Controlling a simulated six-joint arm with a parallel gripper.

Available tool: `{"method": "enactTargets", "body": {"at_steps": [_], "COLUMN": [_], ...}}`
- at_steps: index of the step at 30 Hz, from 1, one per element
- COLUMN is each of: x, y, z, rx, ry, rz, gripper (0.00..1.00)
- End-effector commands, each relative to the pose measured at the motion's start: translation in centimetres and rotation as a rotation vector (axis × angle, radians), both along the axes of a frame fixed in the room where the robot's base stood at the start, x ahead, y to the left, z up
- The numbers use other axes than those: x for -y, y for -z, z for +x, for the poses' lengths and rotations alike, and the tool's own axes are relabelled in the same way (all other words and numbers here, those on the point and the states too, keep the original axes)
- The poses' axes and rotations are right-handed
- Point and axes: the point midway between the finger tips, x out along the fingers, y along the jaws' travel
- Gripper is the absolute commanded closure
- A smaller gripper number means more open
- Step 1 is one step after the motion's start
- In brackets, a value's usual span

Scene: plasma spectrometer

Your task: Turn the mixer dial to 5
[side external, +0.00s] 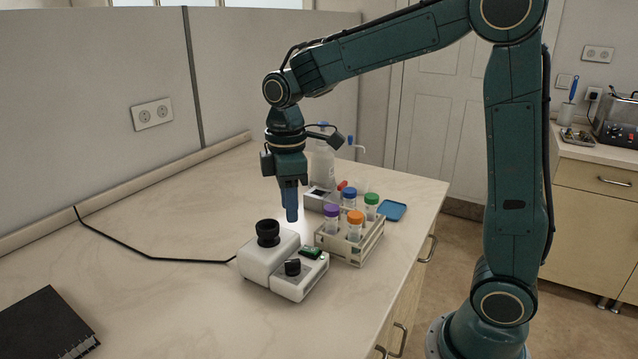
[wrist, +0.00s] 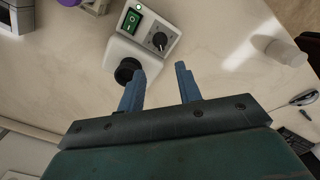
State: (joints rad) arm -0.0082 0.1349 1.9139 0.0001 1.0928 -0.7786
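The white mixer (side external: 270,258) stands on the bench with a black round cup (side external: 268,232) on its rear part. Its black dial (side external: 293,267) is on the front control panel beside a green switch (side external: 311,252). In the wrist view the dial (wrist: 159,40) has a pale pointer mark, and the scale numbers are too small to read. The switch (wrist: 133,20) and a small lamp above it glow green. My gripper (side external: 291,218) points down above the mixer, apart from it. In the wrist view my gripper (wrist: 160,74) has its two blue fingers spread with nothing between them.
A tube rack (side external: 352,252) with several coloured-cap tubes stands close to the right of the mixer. Behind are a clear bottle (side external: 322,165) and a blue tray (side external: 392,210). A black cable (side external: 150,256) runs left from the mixer. A black notebook (side external: 45,325) lies front left.

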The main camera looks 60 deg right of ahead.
Motion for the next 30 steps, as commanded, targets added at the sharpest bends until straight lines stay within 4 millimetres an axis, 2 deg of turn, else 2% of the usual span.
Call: {"method": "enactTargets", "body": {"at_steps": [21,30], "x": [0.0,0.0], "y": [10.2,12.3], "z": [-0.1,0.0], "rx": [-0.004,-0.001], "ry": [0.000,0.000], "rz": [-0.001,-0.001], "gripper": [0.65,0.65]}}
